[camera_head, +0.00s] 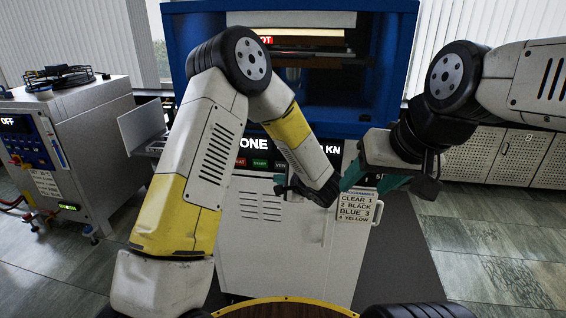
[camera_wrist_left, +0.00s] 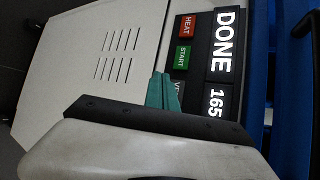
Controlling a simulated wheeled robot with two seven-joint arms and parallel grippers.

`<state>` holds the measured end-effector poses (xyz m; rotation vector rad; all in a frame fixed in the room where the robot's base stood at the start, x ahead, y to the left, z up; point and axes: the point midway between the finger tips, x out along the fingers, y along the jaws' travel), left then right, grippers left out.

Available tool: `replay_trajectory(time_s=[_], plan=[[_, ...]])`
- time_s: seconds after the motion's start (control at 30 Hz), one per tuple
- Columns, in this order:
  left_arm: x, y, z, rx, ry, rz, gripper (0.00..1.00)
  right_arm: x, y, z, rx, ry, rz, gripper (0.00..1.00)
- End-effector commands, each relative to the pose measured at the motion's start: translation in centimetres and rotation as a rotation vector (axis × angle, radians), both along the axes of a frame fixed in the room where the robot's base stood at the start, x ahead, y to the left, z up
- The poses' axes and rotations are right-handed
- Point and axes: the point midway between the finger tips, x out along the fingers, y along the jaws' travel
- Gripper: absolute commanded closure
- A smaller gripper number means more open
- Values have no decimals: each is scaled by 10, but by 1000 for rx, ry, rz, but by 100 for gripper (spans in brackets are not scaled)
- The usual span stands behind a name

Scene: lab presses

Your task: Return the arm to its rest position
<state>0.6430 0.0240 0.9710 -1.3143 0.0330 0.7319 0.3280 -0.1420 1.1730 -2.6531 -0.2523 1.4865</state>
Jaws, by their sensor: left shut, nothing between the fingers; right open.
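My left gripper (camera_head: 281,180) hangs low before the front panel of the blue and white press (camera_head: 180,60), its arm bent high at the elbow. Its fingers are mostly hidden by the forearm in the head view. In the left wrist view its teal fingers (camera_wrist_left: 163,92) are together and empty, in front of the panel beside the green START button (camera_wrist_left: 183,57). They partly cover the third button; I cannot tell whether they touch it. My right gripper (camera_head: 372,186) is open and empty, its teal fingers apart in front of the press's right side.
The press display (camera_wrist_left: 221,60) reads DONE and 165. A placard (camera_head: 356,207) lists colours and numbers. A grey machine (camera_head: 75,140) with an OFF display stands at the left. White perforated cabinets (camera_head: 525,160) line the right back. The floor (camera_head: 500,250) at the right is clear.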

Motion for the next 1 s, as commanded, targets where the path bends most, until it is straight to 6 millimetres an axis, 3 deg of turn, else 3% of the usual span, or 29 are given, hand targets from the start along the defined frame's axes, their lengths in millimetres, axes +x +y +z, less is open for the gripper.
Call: replay_trajectory(time_s=[0.13,0.27,0.4,0.6,0.77,1.0], plan=[[-3,13,11,-5,6,36,100,0,0,0,0,0,0,42],[-21,56,42,-28,40,159,100,0,0,0,0,0,0,42],[-67,116,82,-116,104,356,100,0,0,0,0,0,0,42],[-148,167,119,-347,187,595,100,0,0,0,0,0,0,42],[-211,178,137,-606,226,733,100,0,0,0,0,0,0,42],[-280,156,163,-1079,218,814,100,0,0,0,0,0,0,42]])
